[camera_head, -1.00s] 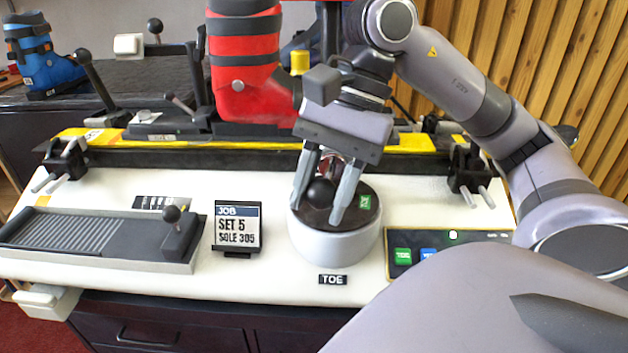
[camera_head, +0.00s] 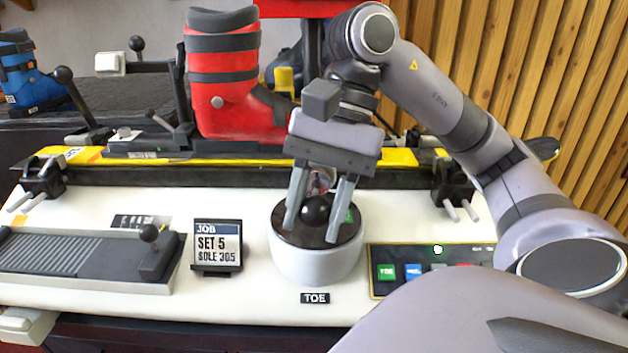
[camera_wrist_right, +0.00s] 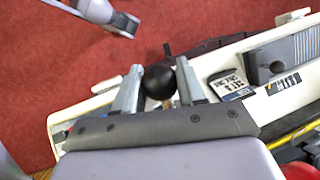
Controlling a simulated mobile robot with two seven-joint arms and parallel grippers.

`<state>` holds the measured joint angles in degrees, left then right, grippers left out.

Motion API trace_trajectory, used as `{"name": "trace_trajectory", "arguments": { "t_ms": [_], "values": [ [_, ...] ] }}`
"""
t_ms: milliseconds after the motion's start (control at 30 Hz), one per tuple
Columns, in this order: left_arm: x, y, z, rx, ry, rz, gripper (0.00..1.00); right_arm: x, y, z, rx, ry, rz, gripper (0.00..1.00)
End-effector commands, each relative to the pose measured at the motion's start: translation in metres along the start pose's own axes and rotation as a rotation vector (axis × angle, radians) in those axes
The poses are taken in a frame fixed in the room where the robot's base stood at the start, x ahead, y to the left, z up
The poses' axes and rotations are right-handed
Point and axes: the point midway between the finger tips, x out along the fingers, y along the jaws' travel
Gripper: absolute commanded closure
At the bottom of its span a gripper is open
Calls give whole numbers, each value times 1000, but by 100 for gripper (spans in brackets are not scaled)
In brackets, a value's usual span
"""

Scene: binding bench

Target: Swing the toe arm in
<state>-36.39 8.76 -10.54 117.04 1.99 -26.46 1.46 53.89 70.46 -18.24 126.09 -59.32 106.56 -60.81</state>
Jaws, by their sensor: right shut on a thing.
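The toe arm's round white base (camera_head: 315,262) with a dark top stands on the bench behind the TOE label (camera_head: 315,298). A black ball knob (camera_head: 316,210) sits over that dark top. My right gripper (camera_head: 318,220) reaches down from above and is shut on the knob, one finger on each side. The knob also shows between the fingers in the right wrist view (camera_wrist_right: 158,82). The gripper hides most of the lever under the knob. My left gripper is not in the head view.
A red ski boot (camera_head: 225,85) stands on the yellow-edged rail behind. A job card (camera_head: 217,245) reading SET 5, SOLE 305 is left of the base. A button panel (camera_head: 385,290) is to its right. A slider tray (camera_head: 60,255) lies at left.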

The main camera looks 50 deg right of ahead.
Motion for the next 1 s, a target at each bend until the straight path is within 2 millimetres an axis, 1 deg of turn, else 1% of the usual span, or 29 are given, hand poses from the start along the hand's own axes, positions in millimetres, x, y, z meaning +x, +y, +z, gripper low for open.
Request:
{"name": "trace_trajectory", "arguments": {
  "t_ms": [33, 67, 100, 133, 367, 467, 567, 833, 900, 1000],
  "values": [
    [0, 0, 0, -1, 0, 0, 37, -3, 0, 0, -2, 3, -3, 100],
    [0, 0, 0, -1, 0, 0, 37, -3, 0, 0, -2, 3, -3, 57],
    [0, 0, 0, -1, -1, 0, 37, -3, 0, 0, -2, 3, -2, 44],
    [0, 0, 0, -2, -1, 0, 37, -3, 0, 0, -2, 3, -2, 36],
    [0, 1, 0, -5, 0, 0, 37, -2, 0, 0, -1, 2, 0, 36],
    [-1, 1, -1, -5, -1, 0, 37, -4, 0, 0, -1, 2, -1, 36],
    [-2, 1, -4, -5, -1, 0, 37, -14, 0, 1, 0, 1, -2, 36],
    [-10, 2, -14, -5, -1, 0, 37, -60, 0, 1, 0, 3, -3, 36],
    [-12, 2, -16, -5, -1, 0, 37, -68, 0, 1, 1, 3, -2, 36],
    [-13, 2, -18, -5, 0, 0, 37, -73, 0, 0, 0, 2, -1, 36]
  ]
}}
